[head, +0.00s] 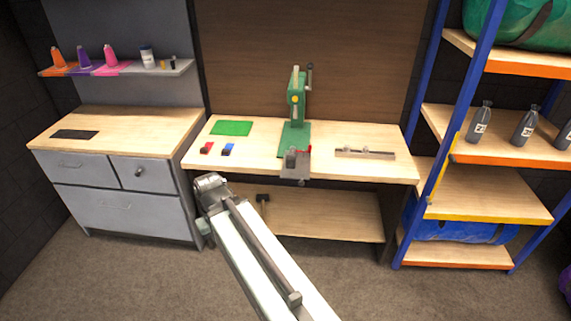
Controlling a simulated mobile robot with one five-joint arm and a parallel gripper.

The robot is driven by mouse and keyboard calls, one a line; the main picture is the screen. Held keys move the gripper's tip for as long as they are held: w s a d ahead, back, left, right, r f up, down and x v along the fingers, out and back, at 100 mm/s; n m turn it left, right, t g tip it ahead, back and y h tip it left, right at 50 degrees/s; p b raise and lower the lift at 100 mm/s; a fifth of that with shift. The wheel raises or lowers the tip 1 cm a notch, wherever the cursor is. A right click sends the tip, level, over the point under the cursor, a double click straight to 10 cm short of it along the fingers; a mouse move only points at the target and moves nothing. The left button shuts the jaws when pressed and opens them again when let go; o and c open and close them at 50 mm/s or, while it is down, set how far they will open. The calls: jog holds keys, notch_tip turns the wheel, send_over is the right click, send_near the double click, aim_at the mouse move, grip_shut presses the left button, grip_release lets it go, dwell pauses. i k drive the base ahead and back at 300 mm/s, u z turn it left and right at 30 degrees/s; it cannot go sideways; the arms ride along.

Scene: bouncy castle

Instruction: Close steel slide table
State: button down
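A green press (295,105) stands upright at the back middle of the wooden workbench (340,135). What looks like the steel slide table (296,172) is a small grey plate in front of the press base. It sticks out over the bench's front edge, pulled toward me. A darker block and a small red part sit on or beside it. My arm reaches up from the bottom of the picture to a grey joint left of the slide table and apart from it in the picture. I cannot make out my gripper's fingers.
A steel bar with knobs (365,153) lies right of the press. A green mat (231,128), a red block (207,147) and a blue block (228,149) lie left. Grey drawers (120,207) stand left, blue-framed shelving (485,190) right. Carpet is open in front.

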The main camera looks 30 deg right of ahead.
aim_at(295, 167)
jog(key=i, duration=0.9)
jog(key=z, duration=0.05)
